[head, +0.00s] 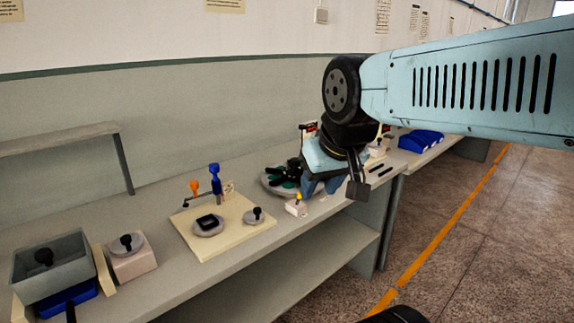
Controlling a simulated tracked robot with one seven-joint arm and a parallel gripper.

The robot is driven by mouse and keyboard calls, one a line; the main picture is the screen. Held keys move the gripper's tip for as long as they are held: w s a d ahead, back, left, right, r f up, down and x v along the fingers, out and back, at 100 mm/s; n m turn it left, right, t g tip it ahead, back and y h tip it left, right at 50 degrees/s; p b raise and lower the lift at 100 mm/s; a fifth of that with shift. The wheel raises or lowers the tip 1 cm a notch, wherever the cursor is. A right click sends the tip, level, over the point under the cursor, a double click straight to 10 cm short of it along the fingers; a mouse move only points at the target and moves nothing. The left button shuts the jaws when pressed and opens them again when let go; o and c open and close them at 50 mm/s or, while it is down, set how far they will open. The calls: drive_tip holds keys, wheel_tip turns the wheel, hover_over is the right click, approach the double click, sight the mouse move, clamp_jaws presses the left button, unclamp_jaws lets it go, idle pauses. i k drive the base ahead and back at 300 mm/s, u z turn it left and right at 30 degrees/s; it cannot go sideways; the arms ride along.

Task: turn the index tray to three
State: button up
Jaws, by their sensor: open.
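The index tray appears to be the round grey disc (275,191) with dark green patches and black parts on it, on the bench. My gripper, arm and wrist cover its right side. Any numbers on it are too small to read. A small pale block with a yellow tip (296,208) stands at the tray's front edge. My gripper (320,190) points down over the tray's right side, with its blue fingers apart and nothing seen between them. Whether the fingers touch the tray cannot be told.
A cream board (235,236) with round knobbed pieces and an orange and a blue upright tool lies left of the tray. A grey bin (52,267) and a knobbed block (132,262) stand further left. Blue bins (420,141) sit behind right. The bench's front edge is close.

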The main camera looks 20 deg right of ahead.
sight(285, 178)
drive_tip(key=z, duration=0.05)
drive_tip(key=i, duration=1)
drive_tip(key=u, duration=0.1)
